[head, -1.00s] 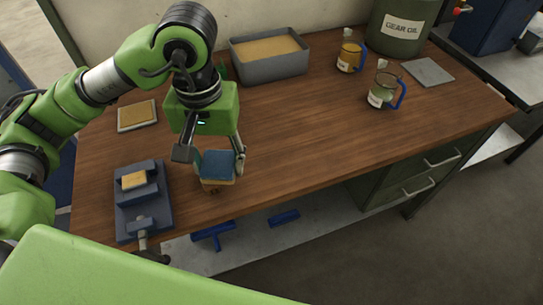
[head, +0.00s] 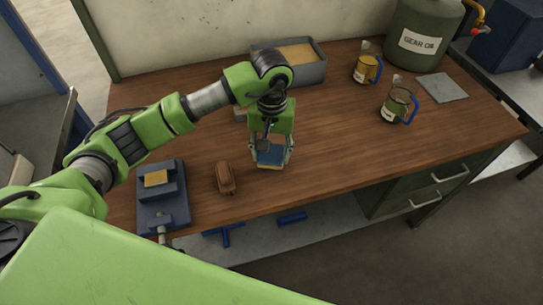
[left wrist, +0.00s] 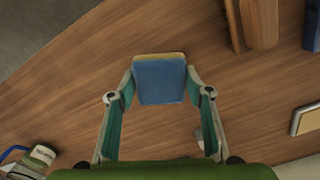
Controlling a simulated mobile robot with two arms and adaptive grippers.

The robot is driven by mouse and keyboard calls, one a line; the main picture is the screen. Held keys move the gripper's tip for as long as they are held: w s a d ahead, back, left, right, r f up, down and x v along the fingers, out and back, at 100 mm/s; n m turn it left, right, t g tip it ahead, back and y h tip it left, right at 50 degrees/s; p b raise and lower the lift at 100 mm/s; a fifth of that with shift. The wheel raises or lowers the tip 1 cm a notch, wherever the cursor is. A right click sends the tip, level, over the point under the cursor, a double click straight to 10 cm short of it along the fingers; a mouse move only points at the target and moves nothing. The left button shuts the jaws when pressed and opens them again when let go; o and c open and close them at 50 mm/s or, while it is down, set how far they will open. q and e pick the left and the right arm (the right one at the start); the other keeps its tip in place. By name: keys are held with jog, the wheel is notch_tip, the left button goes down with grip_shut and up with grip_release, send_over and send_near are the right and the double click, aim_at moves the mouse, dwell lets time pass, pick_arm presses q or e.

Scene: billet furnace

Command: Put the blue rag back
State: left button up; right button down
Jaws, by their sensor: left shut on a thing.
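The blue rag (head: 270,153) is a small square pad with a yellowish layer under its blue face. It also shows in the left wrist view (left wrist: 160,82), with the yellowish edge at its far side. My left gripper (head: 271,158) is shut on it, one finger at each side, over the middle-left of the wooden bench. The same gripper (left wrist: 160,88) frames the rag in the left wrist view. I cannot tell whether the rag touches the bench top. My right gripper is not in view.
A brown wooden block (head: 226,178) and a blue-grey vise (head: 160,207) with a yellow pad stand left of the rag. A grey tray (head: 313,74), two jugs (head: 367,69) (head: 398,105), a grey plate (head: 443,87) and an oil can (head: 421,47) stand behind. The bench's middle is clear.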

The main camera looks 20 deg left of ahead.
aim_at(272, 160)
pick_arm(q)
notch_tip(272, 160, down, 3)
jog(key=shift+w+r+p, duration=0.1)
jog(key=shift+p, duration=0.9)
jog(key=shift+f, duration=0.2)
jog(key=shift+f, duration=0.1)
jog(key=shift+f+b, duration=0.15)
jog(key=shift+b, duration=0.15)
jog(key=o, duration=0.8)
jog(key=shift+o, duration=1.4)
